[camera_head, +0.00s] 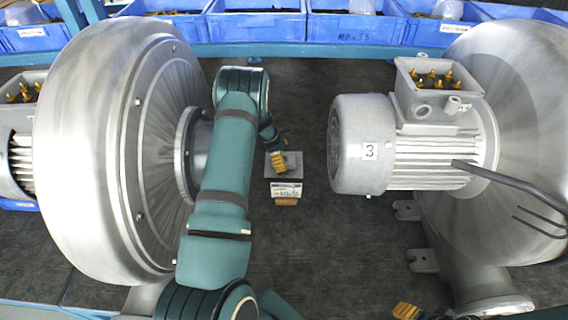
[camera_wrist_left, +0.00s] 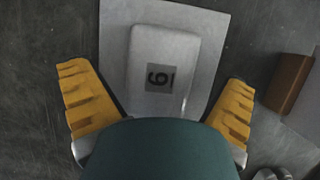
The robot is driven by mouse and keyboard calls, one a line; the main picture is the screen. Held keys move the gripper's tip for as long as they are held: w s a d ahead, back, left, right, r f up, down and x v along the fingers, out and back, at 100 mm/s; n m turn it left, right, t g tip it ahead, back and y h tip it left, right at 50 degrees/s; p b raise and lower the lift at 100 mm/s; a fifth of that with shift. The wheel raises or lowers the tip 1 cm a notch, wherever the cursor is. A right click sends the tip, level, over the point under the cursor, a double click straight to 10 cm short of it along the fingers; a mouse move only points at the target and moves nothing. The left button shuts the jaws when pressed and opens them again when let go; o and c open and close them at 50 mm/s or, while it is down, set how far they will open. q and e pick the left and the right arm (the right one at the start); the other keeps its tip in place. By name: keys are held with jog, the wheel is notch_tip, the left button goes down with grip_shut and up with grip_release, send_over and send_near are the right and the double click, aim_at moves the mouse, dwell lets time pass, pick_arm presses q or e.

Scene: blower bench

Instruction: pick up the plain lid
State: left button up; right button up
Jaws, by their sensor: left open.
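A pale grey lid (camera_wrist_left: 160,70), a rounded box shape, lies on a light flat sheet (camera_wrist_left: 205,30) on the dark bench. It carries a small label with a 6 or a 9; I cannot tell which. In the head view the lid (camera_head: 293,160) sits between the two blowers, partly hidden by my gripper. My left gripper (camera_wrist_left: 158,110) is open, its yellow fingers on either side of the lid's near end with visible gaps. In the head view my left gripper (camera_head: 277,158) is over the lid's left side. Part of my right gripper (camera_head: 405,311) shows at the bottom edge.
A big blower (camera_head: 90,150) stands left, and another with a motor marked 3 (camera_head: 380,150) stands right. A white card (camera_head: 286,190) and a brown block (camera_head: 286,201) lie just in front of the lid. Blue bins (camera_head: 340,28) line the back.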

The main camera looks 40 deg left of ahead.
pick_arm(q)
jog(key=shift+d+f, duration=0.1)
jog(key=shift+f, duration=0.25)
jog(key=shift+c, duration=0.3)
jog(key=c, duration=1.3)
jog(key=shift+w, duration=0.1)
jog(key=shift+r, duration=0.1)
